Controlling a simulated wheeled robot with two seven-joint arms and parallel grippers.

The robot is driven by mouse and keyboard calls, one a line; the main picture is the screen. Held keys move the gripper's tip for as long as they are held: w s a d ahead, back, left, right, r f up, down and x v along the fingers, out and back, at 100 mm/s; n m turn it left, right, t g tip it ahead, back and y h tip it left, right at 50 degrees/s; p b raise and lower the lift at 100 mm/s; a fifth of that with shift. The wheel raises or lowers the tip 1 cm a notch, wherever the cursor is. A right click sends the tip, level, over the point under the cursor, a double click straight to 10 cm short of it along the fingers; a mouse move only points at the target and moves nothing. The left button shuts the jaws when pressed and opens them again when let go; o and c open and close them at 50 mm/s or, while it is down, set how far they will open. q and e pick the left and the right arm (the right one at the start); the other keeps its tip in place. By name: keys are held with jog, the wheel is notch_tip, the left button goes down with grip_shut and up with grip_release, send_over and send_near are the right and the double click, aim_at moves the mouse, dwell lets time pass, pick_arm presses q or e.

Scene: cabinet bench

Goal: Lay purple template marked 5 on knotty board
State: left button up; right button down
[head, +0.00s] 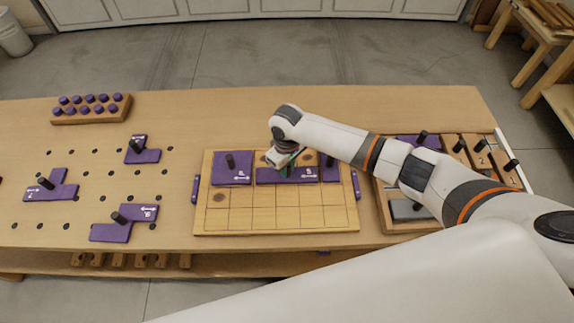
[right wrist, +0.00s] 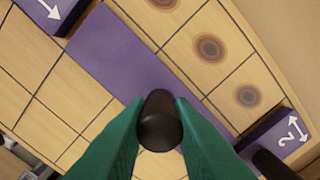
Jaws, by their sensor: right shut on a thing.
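The knotty board (head: 275,222), a light wooden board with a square grid and dark knots, lies mid-bench. My right gripper (head: 286,166) is over its upper middle. It is shut on the dark knob (right wrist: 160,120) of a long purple template (head: 272,177), which also shows in the right wrist view (right wrist: 125,60). The template is on or just above the board; I cannot tell which. Its mark in the head view is small and looks like a 5. A square purple template (head: 232,172) is to its left and a purple template marked 2 (right wrist: 275,138) to its right. My left gripper is not in view.
An open tray (head: 383,212) with wooden, purple and grey knobbed pieces stands at the right. Purple knobbed templates (head: 110,232) lie among holes at the left. A peg block (head: 92,108) stands at the back left. The board's lower rows are clear.

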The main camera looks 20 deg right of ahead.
jog(key=shift+p, duration=0.3)
dwell(0.7)
jog(key=c, duration=0.8)
grip_release()
notch_tip(320, 180, up, 8)
jog(key=p, duration=0.8)
jog(key=shift+p, duration=0.3)
